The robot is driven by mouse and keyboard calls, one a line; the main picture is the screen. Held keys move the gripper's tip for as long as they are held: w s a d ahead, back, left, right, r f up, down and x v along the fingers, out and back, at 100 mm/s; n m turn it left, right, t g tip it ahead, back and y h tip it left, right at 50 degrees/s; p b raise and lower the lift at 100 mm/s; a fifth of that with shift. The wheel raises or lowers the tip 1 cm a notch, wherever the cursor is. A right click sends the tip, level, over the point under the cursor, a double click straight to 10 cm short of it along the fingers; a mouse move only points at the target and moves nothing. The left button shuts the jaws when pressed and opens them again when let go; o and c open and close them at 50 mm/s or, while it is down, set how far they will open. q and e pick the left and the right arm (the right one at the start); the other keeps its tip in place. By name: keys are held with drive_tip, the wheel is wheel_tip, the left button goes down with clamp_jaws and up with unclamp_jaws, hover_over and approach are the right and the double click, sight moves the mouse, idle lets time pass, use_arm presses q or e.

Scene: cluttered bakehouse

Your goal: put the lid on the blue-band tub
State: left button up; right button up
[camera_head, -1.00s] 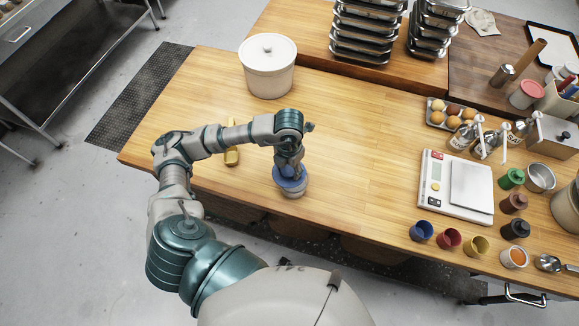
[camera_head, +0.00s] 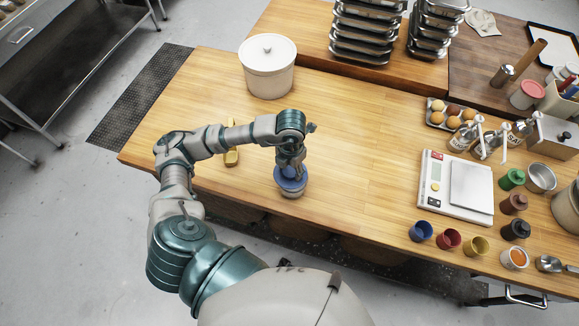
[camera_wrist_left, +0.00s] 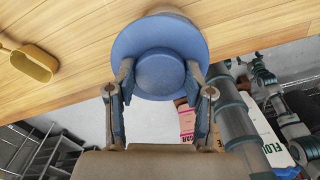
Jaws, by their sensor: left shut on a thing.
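A round blue lid (camera_head: 290,184) with a raised knob is in my left gripper (camera_head: 291,168). The wrist view shows the fingers of the left gripper (camera_wrist_left: 160,74) shut on the knob of the lid (camera_wrist_left: 160,35). The pale tub (camera_head: 292,193) stands on the worktop directly beneath the lid, mostly hidden by it. The lid lies over the tub's top; I cannot tell whether it is fully seated. The tub's band is not clear. My right gripper is not in view.
A yellow oval item (camera_head: 231,156) lies left of the tub. A large white lidded bucket (camera_head: 267,76) stands at the back. A scale (camera_head: 455,186), coloured cups and bottles fill the right side. The worktop around the tub is mostly clear.

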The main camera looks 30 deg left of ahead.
use_arm(q)
drive_tip(key=shift+d, duration=0.7)
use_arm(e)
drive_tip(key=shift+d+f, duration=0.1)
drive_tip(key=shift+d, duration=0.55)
use_arm(q)
drive_tip(key=shift+a, duration=0.15)
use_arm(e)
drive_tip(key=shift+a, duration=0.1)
use_arm(q)
drive_tip(key=shift+d, duration=0.2)
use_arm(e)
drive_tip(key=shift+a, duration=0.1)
use_arm(q)
drive_tip(key=shift+f+b, duration=0.25)
drive_tip(key=shift+b, duration=0.05)
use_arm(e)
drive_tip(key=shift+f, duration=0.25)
use_arm(q)
drive_tip(key=shift+a+f+b, duration=0.1)
drive_tip(key=shift+f+b, duration=0.2)
drive_tip(key=shift+f, duration=0.05)
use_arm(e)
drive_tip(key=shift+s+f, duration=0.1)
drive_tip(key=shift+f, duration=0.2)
use_arm(q)
drive_tip(key=shift+f, duration=0.25)
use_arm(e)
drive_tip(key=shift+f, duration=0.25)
